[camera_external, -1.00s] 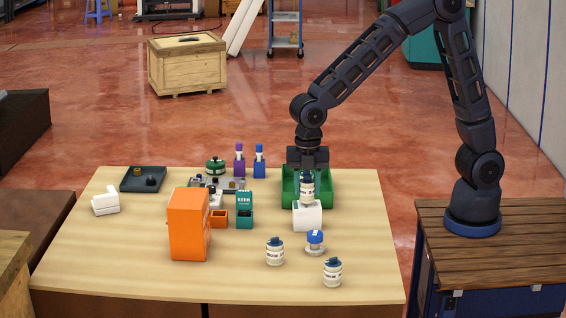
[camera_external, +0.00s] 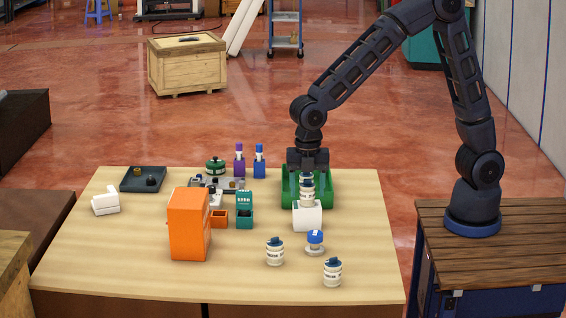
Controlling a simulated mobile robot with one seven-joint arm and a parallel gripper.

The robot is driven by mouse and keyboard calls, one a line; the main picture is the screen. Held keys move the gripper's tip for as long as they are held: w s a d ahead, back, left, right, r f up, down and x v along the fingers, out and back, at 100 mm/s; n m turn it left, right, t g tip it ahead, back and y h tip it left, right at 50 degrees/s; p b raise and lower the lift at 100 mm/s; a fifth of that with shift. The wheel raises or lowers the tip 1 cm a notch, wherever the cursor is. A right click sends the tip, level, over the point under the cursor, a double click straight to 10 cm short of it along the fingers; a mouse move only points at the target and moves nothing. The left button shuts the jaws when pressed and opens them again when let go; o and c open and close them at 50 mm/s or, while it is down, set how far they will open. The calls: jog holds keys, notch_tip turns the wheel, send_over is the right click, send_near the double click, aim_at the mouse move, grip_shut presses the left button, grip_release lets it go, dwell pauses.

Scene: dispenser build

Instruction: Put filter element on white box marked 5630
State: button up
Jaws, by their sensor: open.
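A white filter element (camera_external: 307,194) with a dark blue top stands upright on a white box (camera_external: 307,217); the box's marking cannot be read at this size. My gripper (camera_external: 307,180) is open, pointing down around the top of this element. Two similar filter elements stand upright at the table's front: one near the middle (camera_external: 275,252) and one farther right (camera_external: 332,272). Another white box (camera_external: 106,201) lies at the far left of the table.
A green bin (camera_external: 325,188) stands right behind the white box. A blue-topped item (camera_external: 315,242) stands just in front. A tall orange box (camera_external: 189,225) and a teal dispenser (camera_external: 244,210) stand to the left. The table's right side is clear.

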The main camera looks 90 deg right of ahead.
notch_tip(320, 180, up, 12)
jog(key=shift+f, duration=0.15)
jog(key=s+d+r+m+t, duration=0.2)
jog(key=s+d+m, duration=0.7)
jog(key=s, duration=0.6)
jog(key=s+d+r+m+t, duration=0.2)
jog(key=s+d+m, duration=0.7)
jog(key=s, duration=0.6)
jog(key=shift+d+r+t, duration=0.2)
jog(key=shift+d+t, duration=0.1)
jog(key=shift+d, duration=0.7)
